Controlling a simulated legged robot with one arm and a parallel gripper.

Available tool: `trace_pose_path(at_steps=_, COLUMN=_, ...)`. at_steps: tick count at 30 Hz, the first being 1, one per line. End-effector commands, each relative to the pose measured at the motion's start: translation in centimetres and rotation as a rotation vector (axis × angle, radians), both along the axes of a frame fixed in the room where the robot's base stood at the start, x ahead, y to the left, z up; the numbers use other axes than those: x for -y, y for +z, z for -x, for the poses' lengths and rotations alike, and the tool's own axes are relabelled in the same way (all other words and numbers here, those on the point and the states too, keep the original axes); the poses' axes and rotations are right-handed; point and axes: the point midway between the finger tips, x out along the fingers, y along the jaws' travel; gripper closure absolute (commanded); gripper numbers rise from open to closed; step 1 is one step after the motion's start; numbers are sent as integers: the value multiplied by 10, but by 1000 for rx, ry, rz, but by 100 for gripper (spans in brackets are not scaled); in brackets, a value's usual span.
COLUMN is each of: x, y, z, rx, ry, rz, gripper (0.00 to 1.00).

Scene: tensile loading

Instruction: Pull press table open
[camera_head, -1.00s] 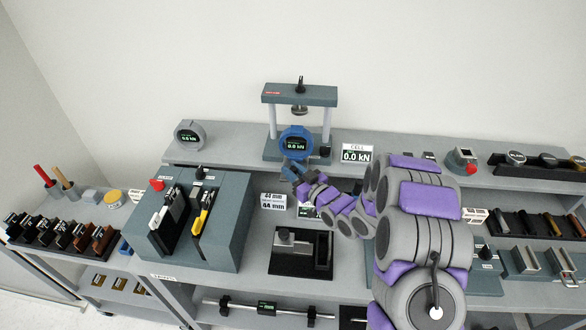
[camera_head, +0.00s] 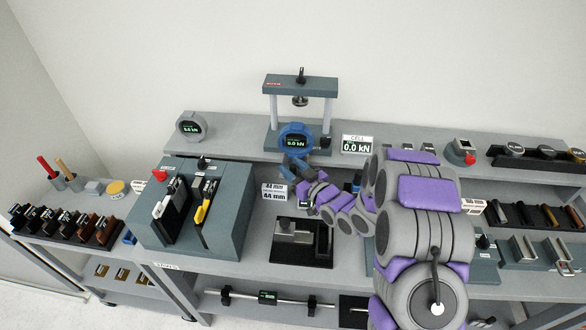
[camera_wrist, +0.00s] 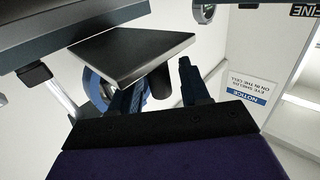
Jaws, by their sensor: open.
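The press (camera_head: 300,84) stands on the back shelf, with a grey top beam, two light columns, a small round upper platen and a blue round gauge (camera_head: 296,141) reading 0.0 kN at its base. My gripper (camera_head: 290,163) is just below and in front of the gauge.
A grey block with levers (camera_head: 195,210) stands left of my arm. A black fixture (camera_head: 298,243) lies on the bench below my gripper. A 0.0 kN cell display (camera_head: 357,144) stands right of the press. A grey round gauge (camera_head: 190,127) stands at the shelf's left end.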

Motion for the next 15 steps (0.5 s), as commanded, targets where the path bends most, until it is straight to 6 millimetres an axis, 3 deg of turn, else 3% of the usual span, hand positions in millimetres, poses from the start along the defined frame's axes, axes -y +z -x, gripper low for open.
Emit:
trace_pose_path(at_steps=7, x=11, y=0, z=11, rx=-2, ry=-1, rz=-1, gripper=54)
trace_pose_path(at_steps=15, x=48, y=-1, z=49, rx=-6, ry=-4, rz=3, gripper=54)
